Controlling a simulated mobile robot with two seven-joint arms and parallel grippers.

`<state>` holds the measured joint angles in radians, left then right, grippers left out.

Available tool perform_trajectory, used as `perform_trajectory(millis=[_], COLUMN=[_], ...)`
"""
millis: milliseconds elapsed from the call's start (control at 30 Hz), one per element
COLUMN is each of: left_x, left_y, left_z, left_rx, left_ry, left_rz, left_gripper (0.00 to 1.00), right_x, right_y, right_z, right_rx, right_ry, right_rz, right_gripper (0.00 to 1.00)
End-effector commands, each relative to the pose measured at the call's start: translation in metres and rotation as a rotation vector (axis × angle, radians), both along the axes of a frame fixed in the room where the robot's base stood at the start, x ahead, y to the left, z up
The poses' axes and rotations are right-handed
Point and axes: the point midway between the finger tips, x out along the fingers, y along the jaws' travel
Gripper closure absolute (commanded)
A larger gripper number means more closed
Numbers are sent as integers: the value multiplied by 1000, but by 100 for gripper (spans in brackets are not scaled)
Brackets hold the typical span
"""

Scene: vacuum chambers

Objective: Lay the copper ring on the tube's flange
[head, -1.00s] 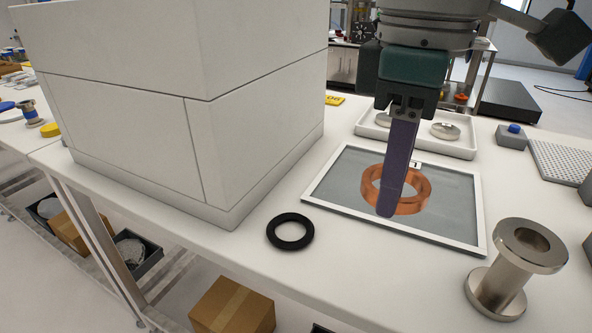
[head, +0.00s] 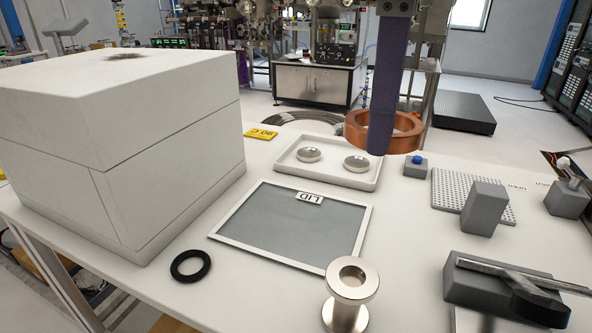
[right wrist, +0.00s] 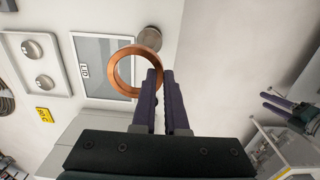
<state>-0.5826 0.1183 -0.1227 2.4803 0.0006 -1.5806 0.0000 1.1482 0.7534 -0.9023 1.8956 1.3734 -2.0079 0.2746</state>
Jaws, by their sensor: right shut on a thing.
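The copper ring (head: 407,143) is held in the air above the back part of the table, roughly level. My right gripper (head: 378,148) points down and is shut on the ring's wall; in the right wrist view its fingertips (right wrist: 160,74) meet the near right side of the ring (right wrist: 122,76). The steel tube (head: 345,312) stands upright near the table's front, its flange (head: 371,277) facing up and bare. The ring is well apart from it. In the right wrist view the flange (right wrist: 151,36) shows just past the ring. My left gripper (right wrist: 268,100) appears open and empty there, far right.
A framed grey LID tray (head: 290,225) lies empty behind the tube. A black ring (head: 177,271) lies left. A white tray (head: 325,178) holds two metal discs. A large white box (head: 165,150) blocks the left; grey blocks and a clamp-like tool (head: 490,290) stand right.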

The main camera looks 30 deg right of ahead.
Motion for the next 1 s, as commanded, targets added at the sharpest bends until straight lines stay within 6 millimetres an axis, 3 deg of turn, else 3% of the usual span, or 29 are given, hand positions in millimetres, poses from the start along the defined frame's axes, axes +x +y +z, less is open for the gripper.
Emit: perform_trajectory(millis=[67,400,900,1000], left_x=[0,1,1,1], left_y=[0,2,2,2], left_z=[-11,-18,-26,-26], left_rx=[1,4,5,5], left_ry=[0,-3,-4,-4], left_rz=[0,1,1,1], left_gripper=[50,50,50,50], right_x=[-2,-2,-1,-1], right_y=[1,0,0,0], right_z=[-24,-118,-186,-191], right_rx=[3,-1,-1,1], right_ry=[6,6,2,-1], right_rz=[2,-1,0,1], right_gripper=[100,100,100,100])
